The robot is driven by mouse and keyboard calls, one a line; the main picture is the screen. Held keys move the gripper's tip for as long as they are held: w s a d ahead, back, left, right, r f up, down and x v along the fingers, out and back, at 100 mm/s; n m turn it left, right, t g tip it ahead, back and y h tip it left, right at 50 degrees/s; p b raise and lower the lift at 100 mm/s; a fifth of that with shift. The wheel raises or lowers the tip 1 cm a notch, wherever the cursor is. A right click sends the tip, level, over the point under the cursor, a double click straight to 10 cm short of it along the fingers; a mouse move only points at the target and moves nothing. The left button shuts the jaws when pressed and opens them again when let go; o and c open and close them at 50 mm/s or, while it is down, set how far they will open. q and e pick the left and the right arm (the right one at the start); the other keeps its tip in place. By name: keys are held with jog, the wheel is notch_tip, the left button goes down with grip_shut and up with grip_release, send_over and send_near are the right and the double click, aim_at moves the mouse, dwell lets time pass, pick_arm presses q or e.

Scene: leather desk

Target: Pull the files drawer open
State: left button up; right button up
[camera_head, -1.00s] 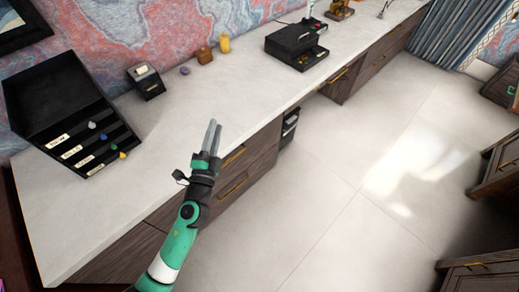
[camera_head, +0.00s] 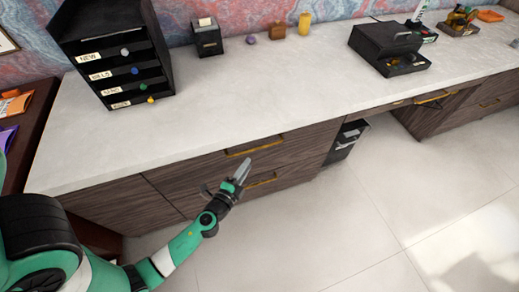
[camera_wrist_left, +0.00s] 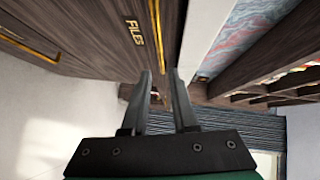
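The files drawer is a dark wood front with gold letters reading FILES (camera_wrist_left: 134,34) in the left wrist view. A gold handle strip (camera_wrist_left: 28,44) shows to the left of the letters. In the head view, dark wood drawers with gold handles (camera_head: 254,147) sit under the white countertop; I cannot read the FILES letters there. My left gripper (camera_head: 243,170) is in front of these drawers, near the handles. My right gripper is not in view.
A black organizer (camera_head: 125,60) with small labelled drawers stands on the white countertop (camera_head: 270,95). A black box (camera_head: 385,45) with an open tray is farther right. A dark device (camera_head: 347,140) hangs by an open bay under the counter. The pale floor is clear.

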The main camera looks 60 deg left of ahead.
aim_at(259, 148)
pick_arm(q)
jog(key=b+x, duration=0.1)
jog(key=x, duration=0.9)
jog(key=shift+w+a, duration=0.3)
grip_shut()
dwell(0.8)
